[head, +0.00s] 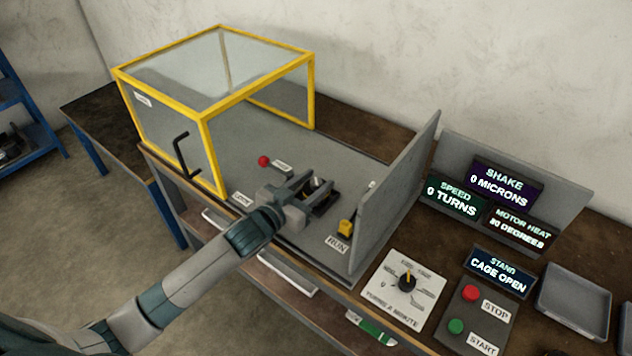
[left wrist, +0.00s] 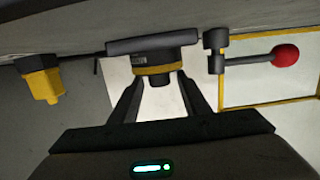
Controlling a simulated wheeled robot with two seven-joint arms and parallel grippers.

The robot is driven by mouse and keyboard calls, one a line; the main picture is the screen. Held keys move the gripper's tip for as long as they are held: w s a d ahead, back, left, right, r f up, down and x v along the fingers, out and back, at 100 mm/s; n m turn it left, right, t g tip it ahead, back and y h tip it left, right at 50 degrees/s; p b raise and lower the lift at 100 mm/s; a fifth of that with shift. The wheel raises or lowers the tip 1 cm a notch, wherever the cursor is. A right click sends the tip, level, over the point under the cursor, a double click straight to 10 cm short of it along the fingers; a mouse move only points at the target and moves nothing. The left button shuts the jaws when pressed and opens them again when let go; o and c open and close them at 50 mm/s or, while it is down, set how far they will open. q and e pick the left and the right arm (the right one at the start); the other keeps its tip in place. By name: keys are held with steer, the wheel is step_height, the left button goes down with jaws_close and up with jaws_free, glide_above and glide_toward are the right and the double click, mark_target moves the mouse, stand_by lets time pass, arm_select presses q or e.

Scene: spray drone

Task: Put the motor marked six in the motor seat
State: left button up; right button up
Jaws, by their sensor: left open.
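My left gripper (head: 304,190) is open over the grey stand deck, with its fingers reaching toward a dark seat assembly (head: 321,199). In the left wrist view, the open gripper (left wrist: 162,88) has one finger on each side of a dark round piece with an orange band (left wrist: 158,69). This piece sits against a dark flat bar (left wrist: 150,45). I cannot tell whether it is the motor or part of the seat, and no number six is readable. A clamp lever with a red knob (head: 264,161) stands beside it. The knob also shows in the left wrist view (left wrist: 285,57). My right gripper is out of view.
A yellow-framed cage (head: 207,118) stands left of the seat. A grey upright panel (head: 398,190) and a yellow block (head: 346,228) stand to the right. A speed dial plate (head: 404,287), stop button (head: 471,293) and grey tray (head: 573,300) lie farther right. The stand sign reads cage open.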

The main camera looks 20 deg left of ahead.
arm_select(q)
steer(key=b+v, duration=0.1)
steer(key=v, duration=0.5)
steer(key=shift+s+a+f, duration=0.1)
steer(key=shift+s, duration=0.25)
steer(key=b+v, duration=0.1)
steer(key=v, duration=0.3)
steer(key=shift+s, duration=0.1)
steer(key=shift+s+a, duration=0.1)
steer(key=shift+s, duration=0.15)
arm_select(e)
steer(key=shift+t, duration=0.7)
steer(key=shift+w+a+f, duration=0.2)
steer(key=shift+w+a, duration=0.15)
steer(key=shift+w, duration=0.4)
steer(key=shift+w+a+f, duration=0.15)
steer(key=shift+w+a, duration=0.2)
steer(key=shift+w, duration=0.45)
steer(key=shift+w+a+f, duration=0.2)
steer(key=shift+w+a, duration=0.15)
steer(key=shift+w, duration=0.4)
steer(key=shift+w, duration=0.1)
